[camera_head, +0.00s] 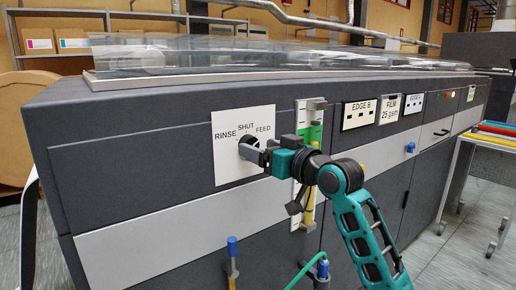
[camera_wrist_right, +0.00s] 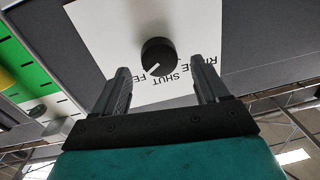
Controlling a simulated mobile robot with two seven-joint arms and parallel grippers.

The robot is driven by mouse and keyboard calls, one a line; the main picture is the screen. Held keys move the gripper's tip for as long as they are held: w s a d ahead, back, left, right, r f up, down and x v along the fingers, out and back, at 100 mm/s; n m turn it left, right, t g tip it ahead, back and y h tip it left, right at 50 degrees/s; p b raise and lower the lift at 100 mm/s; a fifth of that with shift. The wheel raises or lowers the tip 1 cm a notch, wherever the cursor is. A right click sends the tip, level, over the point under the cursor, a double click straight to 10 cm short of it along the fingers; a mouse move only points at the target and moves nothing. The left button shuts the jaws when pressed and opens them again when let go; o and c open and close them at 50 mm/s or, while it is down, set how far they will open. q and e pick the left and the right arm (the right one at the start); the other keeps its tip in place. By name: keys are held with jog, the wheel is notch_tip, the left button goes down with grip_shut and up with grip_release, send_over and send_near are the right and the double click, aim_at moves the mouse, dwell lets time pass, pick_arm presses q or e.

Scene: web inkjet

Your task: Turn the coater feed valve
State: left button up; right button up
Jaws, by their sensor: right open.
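The coater feed valve is a round black knob (camera_head: 249,141) on a white plate marked RINSE, SHUT and FEED, on the dark machine's front. In the right wrist view the knob (camera_wrist_right: 158,52) shows a white pointer line, which points to the lower left, toward the partly hidden FEED word. My right gripper (camera_head: 247,153) is in front of the plate. In the wrist view its two fingers (camera_wrist_right: 165,70) are apart, one on each side of the knob, with no visible contact. The fingers partly cover the knob in the head view. My left gripper is not in view.
A green and white gauge strip (camera_head: 314,126) stands right of the plate. Blue-topped handles (camera_head: 232,246) and a green hose (camera_head: 305,272) are below. A clear cover (camera_head: 180,55) lies on top of the machine. A wheeled table (camera_head: 490,140) stands at the right.

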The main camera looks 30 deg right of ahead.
jog(key=shift+x, duration=0.9)
jog(key=c, duration=1.1)
